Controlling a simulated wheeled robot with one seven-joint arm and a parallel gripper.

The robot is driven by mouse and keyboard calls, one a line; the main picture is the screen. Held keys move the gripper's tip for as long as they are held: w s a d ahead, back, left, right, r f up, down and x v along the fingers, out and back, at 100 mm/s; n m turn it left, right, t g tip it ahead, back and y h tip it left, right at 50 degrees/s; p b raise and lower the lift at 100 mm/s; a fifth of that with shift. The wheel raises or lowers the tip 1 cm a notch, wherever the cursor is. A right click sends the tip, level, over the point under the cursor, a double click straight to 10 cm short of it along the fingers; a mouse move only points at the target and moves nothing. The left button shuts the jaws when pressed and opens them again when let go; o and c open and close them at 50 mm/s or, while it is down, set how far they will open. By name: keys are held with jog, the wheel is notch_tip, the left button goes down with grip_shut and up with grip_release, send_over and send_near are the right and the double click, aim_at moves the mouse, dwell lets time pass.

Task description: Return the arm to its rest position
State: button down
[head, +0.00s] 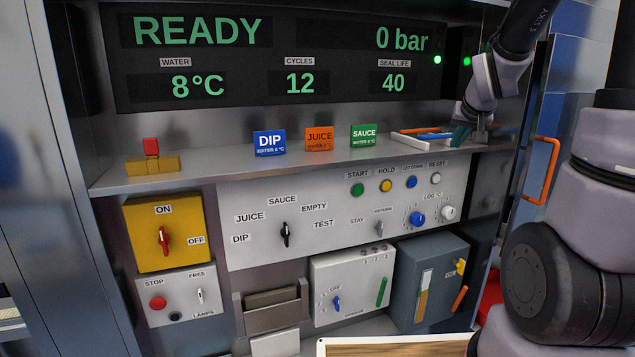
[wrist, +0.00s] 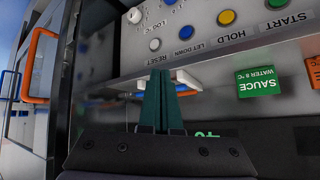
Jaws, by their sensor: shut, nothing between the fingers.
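My arm reaches in from the upper right of the head view, with its wrist bent down over the right end of the steel shelf (head: 225,165). My gripper (head: 460,134) has teal fingers, close to a white tray (head: 408,141) on the shelf. In the wrist view, which is upside down, my gripper (wrist: 164,80) has its two fingers together with nothing between them. The white tray (wrist: 185,78) shows just beyond the fingertips. Whether the fingers touch it I cannot tell.
Green SAUCE (head: 364,136), orange JUICE (head: 319,138) and blue DIP (head: 270,142) cards stand on the shelf. The control panel (head: 330,240) with knobs and buttons is below, the display (head: 290,50) behind. An orange door handle (head: 541,170) is at right.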

jog(key=s+a+r+y, duration=0.1)
jog(key=s+a+r, duration=0.2)
jog(key=s, duration=0.4)
jog(key=s+a+r+g+y, duration=0.1)
jog(key=s+a+r, duration=0.2)
jog(key=s, duration=0.5)
jog(key=s+a+r+y, duration=0.1)
jog(key=s+a+r, duration=0.1)
jog(key=s+a, duration=0.3)
jog(key=s, duration=0.3)
jog(key=shift+r+m+g, duration=0.3)
jog(key=shift+r, duration=0.1)
jog(key=shift+s, duration=0.1)
